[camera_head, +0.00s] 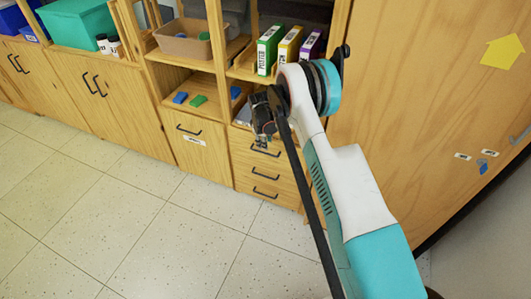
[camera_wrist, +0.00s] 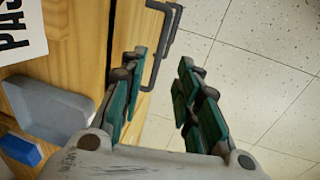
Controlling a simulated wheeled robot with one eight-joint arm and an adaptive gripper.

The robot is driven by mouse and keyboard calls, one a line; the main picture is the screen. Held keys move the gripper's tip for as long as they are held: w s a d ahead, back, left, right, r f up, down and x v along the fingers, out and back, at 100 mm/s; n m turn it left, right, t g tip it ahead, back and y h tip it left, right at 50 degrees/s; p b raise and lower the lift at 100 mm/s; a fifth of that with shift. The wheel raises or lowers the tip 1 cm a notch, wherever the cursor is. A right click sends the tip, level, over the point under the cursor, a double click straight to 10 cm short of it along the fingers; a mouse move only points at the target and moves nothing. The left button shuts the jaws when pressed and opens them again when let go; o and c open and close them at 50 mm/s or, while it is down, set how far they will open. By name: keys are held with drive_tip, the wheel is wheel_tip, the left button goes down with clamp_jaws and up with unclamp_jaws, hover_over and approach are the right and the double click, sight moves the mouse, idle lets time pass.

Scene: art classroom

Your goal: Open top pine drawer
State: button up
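The top pine drawer (camera_head: 242,146) is the uppermost of a stack of three in the wooden cabinet, and it looks shut. Its black bar handle (camera_head: 268,152) is partly hidden behind my gripper (camera_head: 262,138). In the wrist view, my gripper (camera_wrist: 160,62) is open, with two green-padded fingers apart and nothing held. A black handle (camera_wrist: 163,45) shows at the fingertips, its lower end close beside the left finger and its bar in line with the gap. I cannot tell whether they touch.
Two lower drawers with handles (camera_head: 266,175) sit below. Binders (camera_head: 270,48) stand on the shelf above. A wrist-view shelf holds a grey box (camera_wrist: 50,108) and a blue block (camera_wrist: 20,150). A tall wooden panel (camera_head: 425,110) rises at right. The tiled floor (camera_head: 130,230) is clear.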

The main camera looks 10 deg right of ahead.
sight(266, 153)
drive_tip(key=f, duration=0.2)
drive_tip(key=f+b, duration=0.1)
drive_tip(key=f, duration=0.2)
drive_tip(key=w+d+f+b, duration=0.1)
drive_tip(key=f, duration=0.1)
drive_tip(key=shift+w+f, duration=0.1)
drive_tip(key=shift+f, duration=0.25)
clamp_jaws()
